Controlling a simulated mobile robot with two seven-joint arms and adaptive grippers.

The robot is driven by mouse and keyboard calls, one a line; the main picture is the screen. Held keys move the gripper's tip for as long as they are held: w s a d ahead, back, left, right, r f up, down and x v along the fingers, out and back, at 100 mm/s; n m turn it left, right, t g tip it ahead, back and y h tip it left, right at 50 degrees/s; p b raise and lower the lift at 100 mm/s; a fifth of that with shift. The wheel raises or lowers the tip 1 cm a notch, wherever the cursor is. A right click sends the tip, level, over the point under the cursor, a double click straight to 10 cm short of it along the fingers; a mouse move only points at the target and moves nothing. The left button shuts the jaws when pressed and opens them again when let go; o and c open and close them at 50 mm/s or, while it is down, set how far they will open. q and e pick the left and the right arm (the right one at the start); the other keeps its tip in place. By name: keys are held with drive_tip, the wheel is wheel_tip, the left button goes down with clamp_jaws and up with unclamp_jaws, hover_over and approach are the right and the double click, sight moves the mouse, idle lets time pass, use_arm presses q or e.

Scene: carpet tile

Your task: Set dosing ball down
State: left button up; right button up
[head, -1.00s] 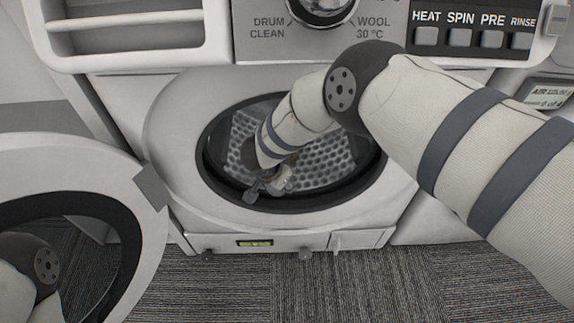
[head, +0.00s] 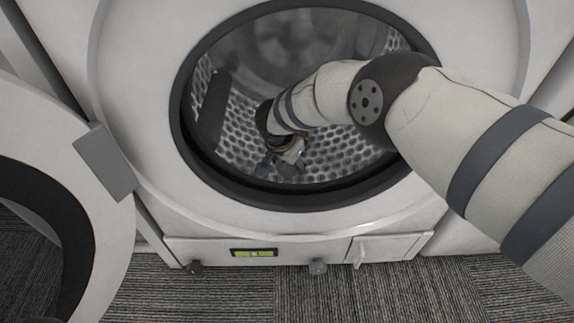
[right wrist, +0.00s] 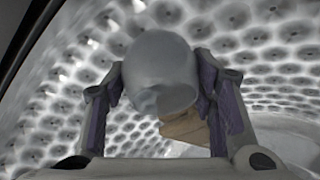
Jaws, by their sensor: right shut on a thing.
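The dosing ball (right wrist: 160,72) is a grey, rounded thing with an opening or dent low on its side. In the right wrist view it sits between the two fingers of my right gripper (right wrist: 162,98), which is shut on it. In the head view my right gripper (head: 284,163) is inside the washing machine drum (head: 335,150), low and close to the perforated drum wall. The ball is hard to make out there. I cannot tell whether it touches the drum. My left gripper is not in view.
A tan thing (right wrist: 184,128) shows just below the ball in the right wrist view. The dark door seal (head: 300,206) rings the opening around my right arm. The open round door (head: 112,225) stands at the left. Grey carpet (head: 215,295) lies below the machine.

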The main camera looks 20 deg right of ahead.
sight(285, 168)
drive_tip(key=shift+r, duration=0.15)
drive_tip(key=shift+f, duration=0.3)
drive_tip(key=o, duration=1.1)
drive_tip(key=shift+r, duration=0.1)
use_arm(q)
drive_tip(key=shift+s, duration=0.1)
use_arm(e)
drive_tip(key=p+v, duration=0.2)
drive_tip(key=v, duration=0.1)
drive_tip(key=p+v, duration=0.1)
drive_tip(key=v, duration=0.3)
drive_tip(key=shift+w+d+r+p, duration=0.15)
drive_tip(key=shift+w+r+p, duration=0.1)
drive_tip(key=shift+p, duration=0.15)
drive_tip(key=shift+s+r, duration=0.2)
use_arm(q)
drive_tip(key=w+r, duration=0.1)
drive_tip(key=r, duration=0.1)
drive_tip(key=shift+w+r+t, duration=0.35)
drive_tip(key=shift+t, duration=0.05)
use_arm(e)
drive_tip(key=shift+s, duration=0.1)
drive_tip(key=shift+f, duration=0.1)
